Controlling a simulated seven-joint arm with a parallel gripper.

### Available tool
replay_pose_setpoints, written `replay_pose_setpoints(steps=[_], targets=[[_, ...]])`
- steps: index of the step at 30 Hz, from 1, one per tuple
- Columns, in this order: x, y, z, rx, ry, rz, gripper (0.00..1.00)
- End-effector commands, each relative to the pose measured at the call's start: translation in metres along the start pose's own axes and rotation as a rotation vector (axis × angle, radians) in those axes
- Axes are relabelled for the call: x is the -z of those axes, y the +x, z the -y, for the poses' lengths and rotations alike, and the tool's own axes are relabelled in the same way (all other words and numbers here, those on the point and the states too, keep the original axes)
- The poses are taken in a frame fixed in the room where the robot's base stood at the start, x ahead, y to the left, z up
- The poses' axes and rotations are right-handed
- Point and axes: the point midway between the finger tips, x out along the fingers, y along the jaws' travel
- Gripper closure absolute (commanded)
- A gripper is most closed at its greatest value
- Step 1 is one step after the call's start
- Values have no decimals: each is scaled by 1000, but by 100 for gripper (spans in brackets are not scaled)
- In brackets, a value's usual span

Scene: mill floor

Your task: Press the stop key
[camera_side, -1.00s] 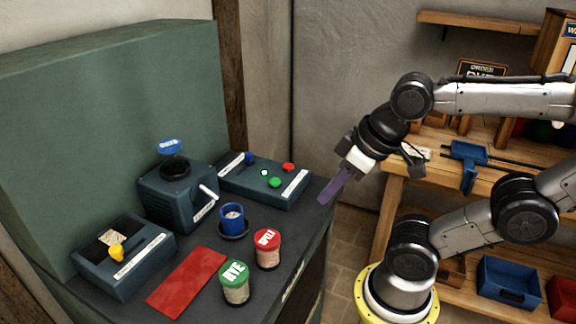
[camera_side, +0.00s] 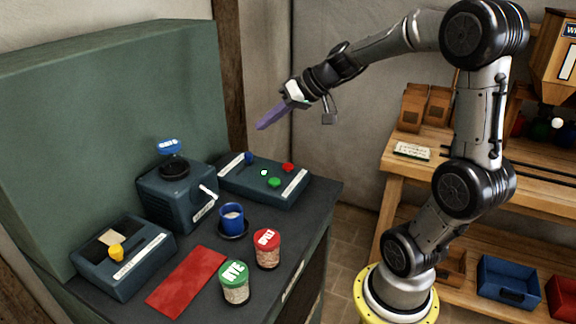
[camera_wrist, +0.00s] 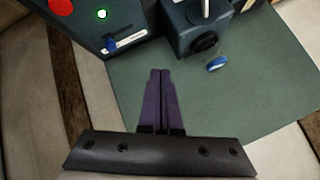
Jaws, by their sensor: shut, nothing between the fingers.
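The control panel (camera_side: 238,184) is a dark blue-grey box at the back right of the cabinet top. It carries a red button (camera_side: 288,167), a green button (camera_side: 274,182), a small lit lamp (camera_side: 264,172) and a blue knob (camera_side: 249,158). Its labels are too small to read. The red button also shows at the top left of the wrist view (camera_wrist: 61,5). My gripper (camera_side: 260,127) is shut and empty, with purple fingers tilted down to the left. It is in the air above the panel, apart from it. The fingers show in the wrist view (camera_wrist: 160,72).
A mill (camera_side: 177,199) with a crank stands left of the panel, with a blue cup (camera_side: 231,214) before it. Two jars, red-lidded (camera_side: 267,238) and green-lidded (camera_side: 232,271), stand in front. A red mat (camera_side: 187,282) and a yellow-knobbed box (camera_side: 110,270) are left. A wooden bench (camera_side: 395,168) is right.

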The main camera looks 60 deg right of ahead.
Motion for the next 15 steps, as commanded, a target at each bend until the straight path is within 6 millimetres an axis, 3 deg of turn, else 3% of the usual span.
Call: replay_pose_setpoints(steps=[1, 6, 10, 15], targets=[[5, 1, -22, -18, 59, -13, 100], [6, 1, -72, -64, 180, -30, 100], [2, -2, -92, -87, 224, -33, 100], [2, -6, -98, -97, 237, -40, 100]])
